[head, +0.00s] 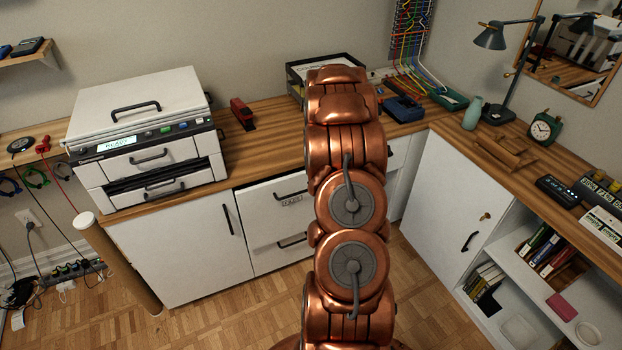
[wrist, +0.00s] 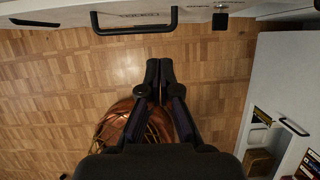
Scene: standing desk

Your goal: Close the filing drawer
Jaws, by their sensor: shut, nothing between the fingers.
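The white drawer unit with two stacked drawers stands under the wooden desk in the head view. Its upper drawer (head: 265,205) has a dark bar handle and a small label; the lower drawer (head: 268,258) has a similar handle. My copper arm covers their right side, and I cannot tell how far either drawer stands out. In the wrist view a white labelled drawer front (wrist: 192,15) with a black handle runs along the top edge. My gripper (wrist: 159,66) is shut and empty, over the floor below that handle and apart from it. It is hidden in the head view.
A white cabinet door (head: 180,250) is left of the drawers, and another cabinet (head: 440,195) is at the right. Open shelves (head: 500,305) hold books. A printer (head: 145,140) stands on the desk. Parquet floor (head: 225,320) in front of the drawers is free.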

